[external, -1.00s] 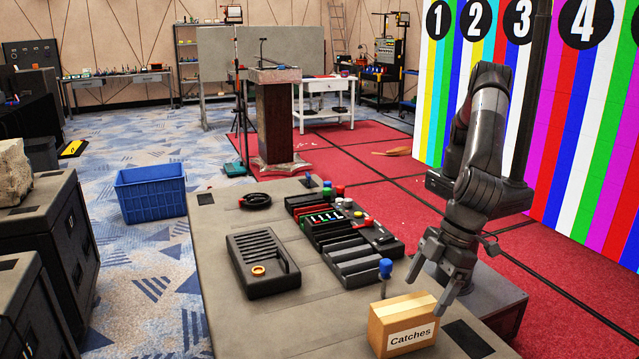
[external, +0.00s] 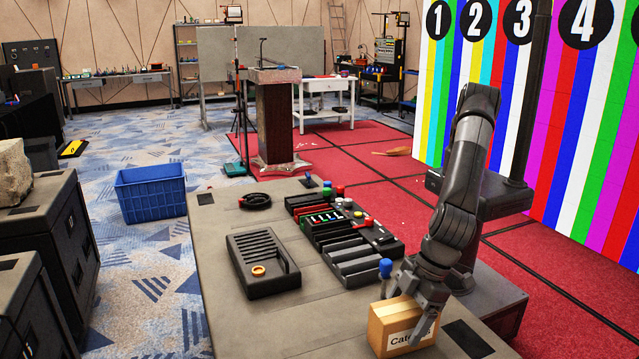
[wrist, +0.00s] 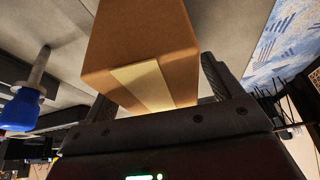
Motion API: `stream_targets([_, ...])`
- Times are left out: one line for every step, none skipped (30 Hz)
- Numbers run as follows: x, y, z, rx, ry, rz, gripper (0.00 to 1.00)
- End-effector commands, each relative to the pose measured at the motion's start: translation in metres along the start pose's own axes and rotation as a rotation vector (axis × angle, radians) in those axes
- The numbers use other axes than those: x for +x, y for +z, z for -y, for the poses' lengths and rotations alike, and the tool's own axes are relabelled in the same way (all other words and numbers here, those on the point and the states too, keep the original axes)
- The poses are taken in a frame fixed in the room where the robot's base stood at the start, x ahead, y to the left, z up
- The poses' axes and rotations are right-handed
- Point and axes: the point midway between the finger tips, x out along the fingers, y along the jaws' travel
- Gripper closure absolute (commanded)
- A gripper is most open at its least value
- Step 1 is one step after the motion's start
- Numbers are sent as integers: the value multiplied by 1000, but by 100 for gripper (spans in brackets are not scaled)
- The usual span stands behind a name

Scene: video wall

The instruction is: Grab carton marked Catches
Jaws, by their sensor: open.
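The carton marked Catches (external: 385,334) is a small brown box with a pale tape strip on top and a white label. It stands upright near the front edge of the grey table (external: 230,325). My gripper (external: 412,312) is open and low over the carton. One finger passes in front of the label and hides part of the word. In the wrist view the carton (wrist: 145,45) fills the upper middle, and a dark finger of my gripper (wrist: 160,92) shows to its right. I cannot tell whether the fingers touch it.
A blue-handled tool (external: 385,268) stands upright just behind the carton, and shows in the wrist view (wrist: 22,108). A black slotted tray (external: 270,285) with an orange ring (external: 258,270) and black racks (external: 355,265) lie further left and back. The table's left front is clear.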

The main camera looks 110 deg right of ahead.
Motion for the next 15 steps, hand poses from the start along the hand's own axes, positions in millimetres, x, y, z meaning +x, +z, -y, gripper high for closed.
stream_targets([0, 0, 0, 0, 0, 0, 15])
stream_targets([0, 0, 0, 0, 0, 0, 15])
stream_targets([1, 0, 0, 0, 0, 0, 15])
stream_targets([1, 0, 0, 0, 0, 0, 15])
stream_targets([1, 1, 0, 0, 0, 0, 15])
stream_targets([2, 1, 0, 0, 0, 0, 15])
stream_targets([2, 1, 0, 0, 0, 0, 15])
stream_targets([3, 1, 0, 0, 0, 0, 15])
stream_targets([3, 1, 0, 0, 0, 0, 15])
stream_targets([4, 2, 0, 0, 0, 0, 15])
stream_targets([4, 2, 0, 0, 0, 0, 15])
stream_targets([4, 2, 0, 0, 0, 0, 15])
stream_targets([4, 2, 0, 0, 0, 0, 15])
stream_targets([4, 2, 0, 0, 0, 0, 15])
stream_targets([4, 2, 0, 0, 0, 0, 15])
